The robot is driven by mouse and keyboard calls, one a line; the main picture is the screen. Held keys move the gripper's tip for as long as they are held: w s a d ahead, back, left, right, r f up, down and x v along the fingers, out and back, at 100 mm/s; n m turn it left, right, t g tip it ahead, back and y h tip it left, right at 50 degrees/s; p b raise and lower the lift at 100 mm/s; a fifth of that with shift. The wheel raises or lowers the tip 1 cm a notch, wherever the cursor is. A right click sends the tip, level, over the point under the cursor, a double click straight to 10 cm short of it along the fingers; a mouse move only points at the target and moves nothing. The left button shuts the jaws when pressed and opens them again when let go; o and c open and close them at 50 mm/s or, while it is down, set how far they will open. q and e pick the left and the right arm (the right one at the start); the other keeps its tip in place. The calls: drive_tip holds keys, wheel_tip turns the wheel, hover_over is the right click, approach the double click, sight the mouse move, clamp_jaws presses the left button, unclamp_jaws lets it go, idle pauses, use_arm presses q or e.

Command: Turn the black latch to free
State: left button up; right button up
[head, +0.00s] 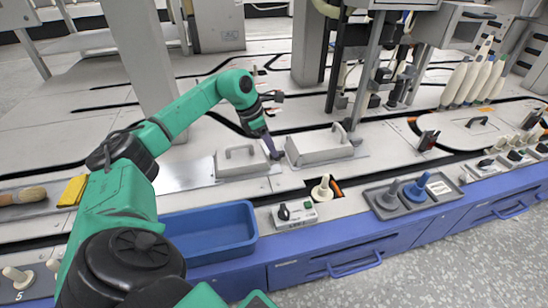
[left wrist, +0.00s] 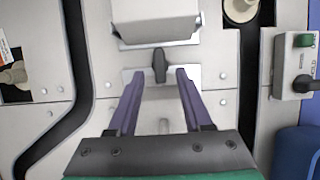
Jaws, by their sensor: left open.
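The black latch (left wrist: 159,66) shows in the left wrist view, on a light metal plate (left wrist: 133,77) beside a grey block (left wrist: 157,22). Its bar points up and down in that picture. My left gripper (left wrist: 159,74) is open, with one purple finger on each side of the latch and gaps on both sides. I cannot tell how far above the plate the fingertips are. In the head view my left gripper (head: 274,156) points down between two grey handled blocks and hides the latch. My right gripper is not in view.
The right handled block (head: 322,148) and left handled block (head: 241,161) stand close by. A control box (head: 296,215) with a black knob, a cream bobbin (head: 322,190) and a blue bin (head: 208,237) lie nearer the front edge. A grey tray (head: 408,208) stands to the right.

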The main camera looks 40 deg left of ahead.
use_arm(q)
drive_tip(key=x, duration=0.2)
drive_tip(key=shift+w+d+f, duration=0.1)
drive_tip(key=shift+f, duration=0.1)
clamp_jaws()
drive_tip(key=shift+r, duration=0.1)
